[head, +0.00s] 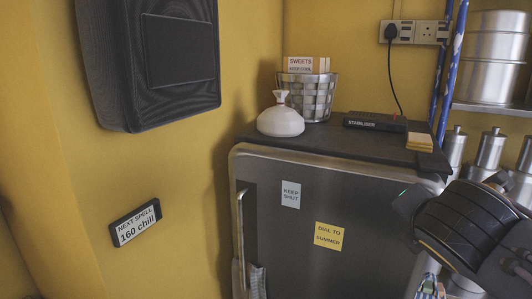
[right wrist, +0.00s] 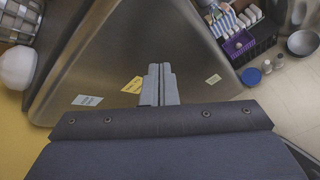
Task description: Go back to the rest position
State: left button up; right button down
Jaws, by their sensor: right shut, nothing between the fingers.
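My right gripper (right wrist: 160,84) shows in the right wrist view with its two grey fingers pressed together and nothing between them. It is in front of the dark fridge door (right wrist: 95,60), close to a yellow note (right wrist: 132,85); I cannot tell the exact gap. In the head view my right arm comes in at the lower right, in front of the fridge's right edge, and its fingers cannot be made out. Steel canisters (head: 490,148) stand on the right, partly behind my arm. My left gripper is in neither view.
Steel tins (head: 492,60) stand on a shelf. A crowded dark rack (right wrist: 250,38) is right in the wrist view.

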jog(key=s+a+f+m+g+y, duration=0.2)
jog(key=s+f+m+y, duration=0.2)
jog(key=s+f+m, duration=0.4)
jog(key=s+a+f+m+g+y, duration=0.2)
jog(key=s+f+m+y, duration=0.2)
jog(key=s+f+m, duration=0.5)
notch_tip(320, 180, down, 7)
jog(key=m, duration=0.8)
jog(key=shift+s+a+g, duration=0.2)
jog(key=shift+a+g, duration=0.2)
jog(key=c, duration=2.2)
grip_release()
jog(key=shift+r, duration=0.1)
